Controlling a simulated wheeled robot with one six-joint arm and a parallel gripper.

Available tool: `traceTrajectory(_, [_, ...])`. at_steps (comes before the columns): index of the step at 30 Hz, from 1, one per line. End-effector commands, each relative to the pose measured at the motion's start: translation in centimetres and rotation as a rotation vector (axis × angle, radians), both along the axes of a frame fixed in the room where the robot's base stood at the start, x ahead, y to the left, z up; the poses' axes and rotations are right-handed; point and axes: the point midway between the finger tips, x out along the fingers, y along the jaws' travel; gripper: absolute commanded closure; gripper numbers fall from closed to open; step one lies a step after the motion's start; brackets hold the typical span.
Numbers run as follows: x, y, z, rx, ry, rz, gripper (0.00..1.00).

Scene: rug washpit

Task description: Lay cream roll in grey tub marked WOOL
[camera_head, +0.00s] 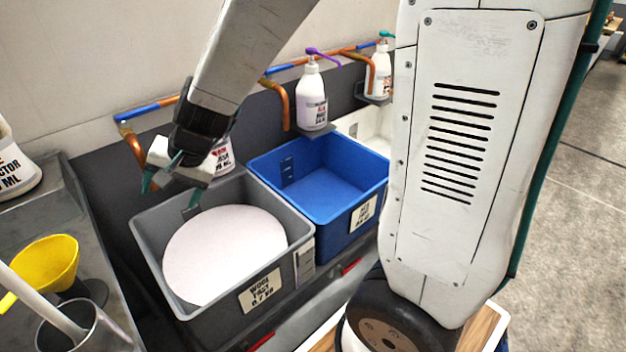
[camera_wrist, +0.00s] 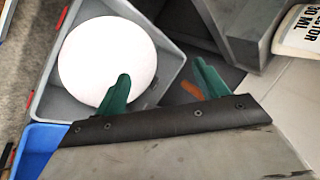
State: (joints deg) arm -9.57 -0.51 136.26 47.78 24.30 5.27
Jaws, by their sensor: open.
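The grey tub (camera_head: 150,245) has a white label whose top line reads WOOL. A large, pale, round thing (camera_head: 225,250), probably the cream roll, is inside it. Only its flat round face shows, so I cannot tell how deep it is. My gripper (camera_head: 170,190) is open, with green fingers, above the tub's back left corner. In the wrist view the pale round thing (camera_wrist: 107,64) lies in the tub (camera_wrist: 172,75) beyond the fingers (camera_wrist: 162,75). One finger overlaps its edge in the picture, and nothing is between the fingers.
A blue tub (camera_head: 325,190) stands right of the grey one, empty as far as I see. Pump bottles (camera_head: 312,100) and a copper and blue pipe (camera_head: 280,105) line the back. A yellow funnel (camera_head: 45,262) and a metal cup (camera_head: 80,335) are at left.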

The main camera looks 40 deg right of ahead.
Motion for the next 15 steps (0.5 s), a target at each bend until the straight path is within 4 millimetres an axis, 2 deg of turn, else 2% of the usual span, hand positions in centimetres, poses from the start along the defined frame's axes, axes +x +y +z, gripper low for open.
traceTrajectory(1, [-1.8, -0.7, 2.2, -0.018, -0.019, 0.072, 0.28])
traceTrajectory(6, [-9.1, -3.5, 6.4, -0.133, -0.016, 0.308, 0.28])
traceTrajectory(12, [-17.9, -8.5, 9.0, -0.336, 0.042, 0.499, 0.28])
traceTrajectory(15, [-21.4, -10.9, 9.6, -0.429, 0.086, 0.547, 0.28])
